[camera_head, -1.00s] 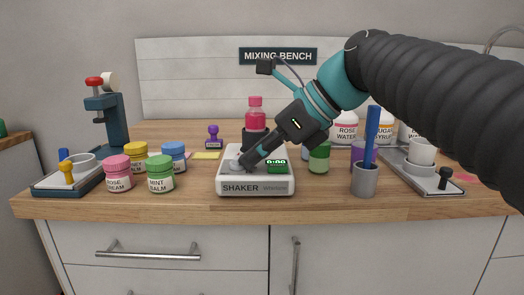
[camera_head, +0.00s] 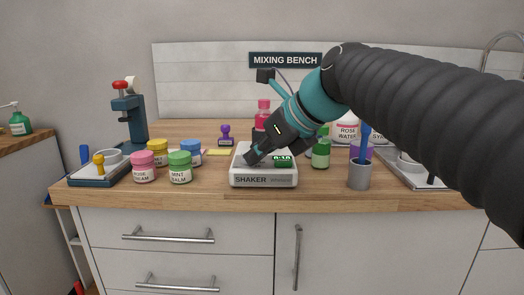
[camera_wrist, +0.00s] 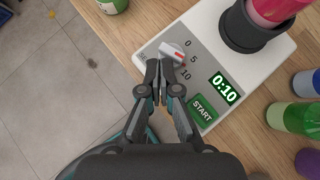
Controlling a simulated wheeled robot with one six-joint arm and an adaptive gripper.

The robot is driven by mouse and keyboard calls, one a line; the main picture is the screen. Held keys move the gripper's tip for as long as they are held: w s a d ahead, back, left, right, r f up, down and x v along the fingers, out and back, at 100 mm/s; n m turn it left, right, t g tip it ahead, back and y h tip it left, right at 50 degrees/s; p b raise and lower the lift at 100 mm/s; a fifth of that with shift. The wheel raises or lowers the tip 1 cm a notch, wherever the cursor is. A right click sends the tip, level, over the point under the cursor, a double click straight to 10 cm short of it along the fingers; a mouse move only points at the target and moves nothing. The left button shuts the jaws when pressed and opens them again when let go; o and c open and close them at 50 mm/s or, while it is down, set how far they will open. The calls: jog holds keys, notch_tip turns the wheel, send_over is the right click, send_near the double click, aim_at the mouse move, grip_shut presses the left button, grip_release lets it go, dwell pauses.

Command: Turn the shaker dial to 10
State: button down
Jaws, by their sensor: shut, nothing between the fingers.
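The white shaker (camera_head: 263,181) stands on the bench with a dark cup holder and a red bottle (camera_head: 263,106) at its back. In the wrist view its pale dial (camera_wrist: 172,51) has a red mark that appears turned toward the 10 end of the 0, 5, 10 scale. The green display (camera_wrist: 224,88) reads 0:10. The green START button (camera_wrist: 203,110) is beside it. My gripper (camera_wrist: 156,84) is shut and empty, just beside the dial; whether it touches the dial I cannot tell. In the head view my gripper (camera_head: 253,157) hides the dial.
Pink, green, yellow and blue jars (camera_head: 180,168) stand left of the shaker. A green bottle (camera_head: 320,155) and a grey cup (camera_head: 359,174) with a blue stick stand to the right. A blue press (camera_head: 130,118) is at the left. The bench front edge is clear.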

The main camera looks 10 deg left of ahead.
jog(key=shift+s+a, duration=0.2)
jog(key=shift+a, duration=0.3)
jog(key=shift+s+a, duration=0.15)
jog(key=shift+a, duration=0.5)
jog(key=shift+a, duration=0.15)
jog(key=shift+w, duration=0.15)
dwell(1.0)
